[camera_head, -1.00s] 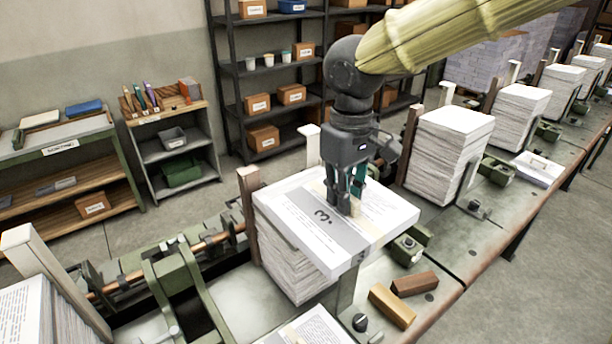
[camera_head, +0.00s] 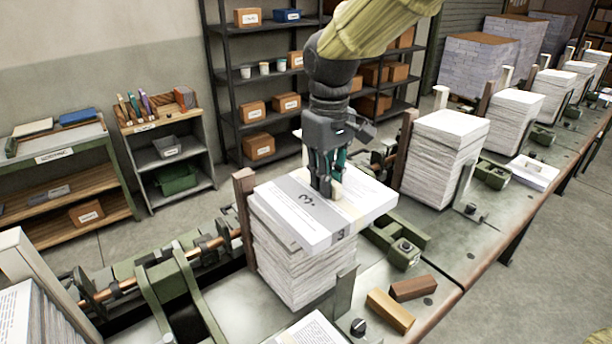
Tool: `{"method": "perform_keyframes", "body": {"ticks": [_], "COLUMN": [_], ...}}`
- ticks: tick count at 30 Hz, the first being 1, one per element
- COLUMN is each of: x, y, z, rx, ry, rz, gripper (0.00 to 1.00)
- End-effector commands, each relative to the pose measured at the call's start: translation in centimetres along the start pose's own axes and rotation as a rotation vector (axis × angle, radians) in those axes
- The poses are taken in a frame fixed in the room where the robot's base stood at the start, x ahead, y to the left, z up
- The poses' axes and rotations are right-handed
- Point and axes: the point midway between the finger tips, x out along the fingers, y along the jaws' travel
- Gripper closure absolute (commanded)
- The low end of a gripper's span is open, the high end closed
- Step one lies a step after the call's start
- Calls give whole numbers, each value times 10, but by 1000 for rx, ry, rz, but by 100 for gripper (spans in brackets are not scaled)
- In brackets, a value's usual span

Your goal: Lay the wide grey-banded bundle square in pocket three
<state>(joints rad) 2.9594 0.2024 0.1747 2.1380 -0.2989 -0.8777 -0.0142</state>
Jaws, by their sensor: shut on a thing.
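The wide bundle (camera_head: 350,215) is a thick white block of printed sheets with a grey band marked 3. My gripper (camera_head: 324,190) points down over it and is shut on its pale strap near the middle of the top. The bundle lies at the top of the paper stack (camera_head: 285,255) in the near pocket, turned at an angle to the stack and overhanging it on the right. I cannot tell whether it touches the stack. The pocket has a brown post (camera_head: 242,200) at its left and a grey-green metal plate (camera_head: 344,292) in front.
More paper stacks (camera_head: 445,155) stand in pockets along the bench to the right. Two wooden blocks (camera_head: 390,310) lie near the front edge. A small white bundle (camera_head: 534,172) lies farther right. Another bundle (camera_head: 308,328) shows at the bottom edge. Green machine parts stand at left.

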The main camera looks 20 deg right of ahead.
Motion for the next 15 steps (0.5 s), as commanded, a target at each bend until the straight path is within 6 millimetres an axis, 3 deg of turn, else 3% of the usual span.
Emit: {"method": "perform_keyframes", "body": {"ticks": [1, 6, 15], "x": [8, 8, 4], "y": [2, 5, 16], "z": [-5, -21, -69], "rx": [3, 0, -1], "ry": [1, 3, -1], "rz": [3, 3, -2], "gripper": [100, 100, 100]}}
